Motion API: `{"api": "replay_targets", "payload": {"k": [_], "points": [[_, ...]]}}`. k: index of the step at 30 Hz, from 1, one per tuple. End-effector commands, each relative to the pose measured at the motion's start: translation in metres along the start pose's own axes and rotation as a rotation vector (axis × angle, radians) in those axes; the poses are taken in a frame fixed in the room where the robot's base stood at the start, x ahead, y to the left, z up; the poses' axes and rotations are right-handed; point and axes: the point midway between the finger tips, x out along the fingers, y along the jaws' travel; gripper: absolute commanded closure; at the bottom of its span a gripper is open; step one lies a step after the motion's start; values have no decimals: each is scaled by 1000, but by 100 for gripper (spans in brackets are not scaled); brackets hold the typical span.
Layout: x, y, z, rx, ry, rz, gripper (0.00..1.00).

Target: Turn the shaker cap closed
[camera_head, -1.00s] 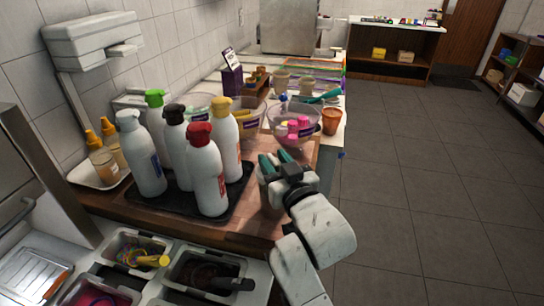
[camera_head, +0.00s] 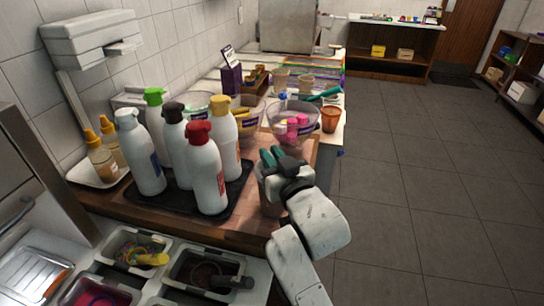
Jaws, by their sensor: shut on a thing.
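My gripper (camera_head: 271,157), with green fingertips, is at the right side of the wooden counter, right of the bottles. Its fingers are closed together on something that they largely cover, which I take to be the shaker cap.
Several pump bottles, including a red-capped one (camera_head: 207,175), stand on a black tray (camera_head: 180,205) left of my gripper. A clear bowl with pink pieces (camera_head: 292,125) and an orange cup (camera_head: 331,119) are behind it. Topping bins (camera_head: 137,252) sit in front. Floor at right is clear.

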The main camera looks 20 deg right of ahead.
Motion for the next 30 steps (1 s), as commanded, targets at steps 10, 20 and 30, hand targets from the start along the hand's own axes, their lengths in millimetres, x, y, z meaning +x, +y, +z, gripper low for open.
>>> {"api": "replay_targets", "payload": {"k": [10,20,30], "points": [[1,-1,4,-1,0,66,100],[0,0,0,0,0,92,100],[0,0,0,0,0,92,62]]}}
